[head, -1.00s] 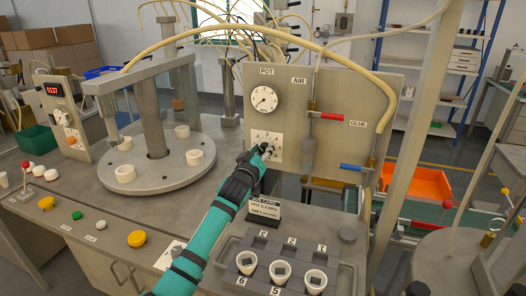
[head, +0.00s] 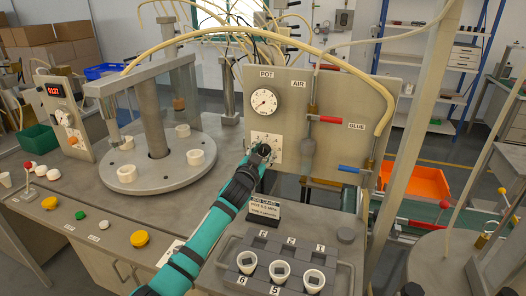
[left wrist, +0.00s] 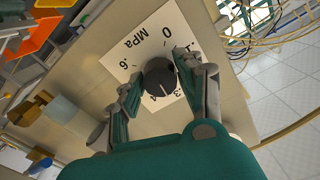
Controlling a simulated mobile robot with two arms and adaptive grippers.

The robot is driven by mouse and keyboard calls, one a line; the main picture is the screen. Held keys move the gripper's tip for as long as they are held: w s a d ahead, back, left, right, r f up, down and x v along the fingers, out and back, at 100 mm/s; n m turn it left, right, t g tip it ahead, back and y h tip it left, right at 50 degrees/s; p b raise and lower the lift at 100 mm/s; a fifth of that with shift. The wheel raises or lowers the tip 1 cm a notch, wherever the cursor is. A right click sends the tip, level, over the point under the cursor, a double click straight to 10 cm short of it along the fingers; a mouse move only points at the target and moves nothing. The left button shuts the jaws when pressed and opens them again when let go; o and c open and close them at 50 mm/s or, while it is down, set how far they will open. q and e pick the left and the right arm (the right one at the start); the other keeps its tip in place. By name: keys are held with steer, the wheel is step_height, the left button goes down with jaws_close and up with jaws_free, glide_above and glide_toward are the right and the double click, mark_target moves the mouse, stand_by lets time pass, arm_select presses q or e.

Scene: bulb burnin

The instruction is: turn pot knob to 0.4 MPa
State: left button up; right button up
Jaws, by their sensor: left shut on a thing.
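The pot knob (left wrist: 160,76) is a round dark knob on a white square dial plate (left wrist: 137,50) marked in MPa. In the left wrist view its pale pointer line points towards the lower numbers, near .3 and .4; the exact reading is hard to tell. My left gripper (left wrist: 155,78) is shut on the knob, one finger on each side. In the head view the gripper (head: 262,150) covers most of the knob and part of its plate (head: 276,143). The round POT gauge (head: 264,101) sits above on the grey panel; its needle is too small to read. My right gripper is not in view.
A job card (head: 265,207) stands below the panel, behind a rack (head: 236,256) holding several white cups. The red-handled AIR valve (head: 330,119) and blue-handled GLUE valve (head: 349,169) are to the right. A round turntable (head: 150,178) stands left.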

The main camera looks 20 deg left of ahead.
arm_select(q)
steer(key=m, duration=0.3)
steer(key=shift+m, duration=0.3)
steer(key=shift+m+p, duration=0.5)
steer(key=shift+m, duration=1.3)
steer(key=o, duration=1.1)
steer(key=shift+o, duration=0.2)
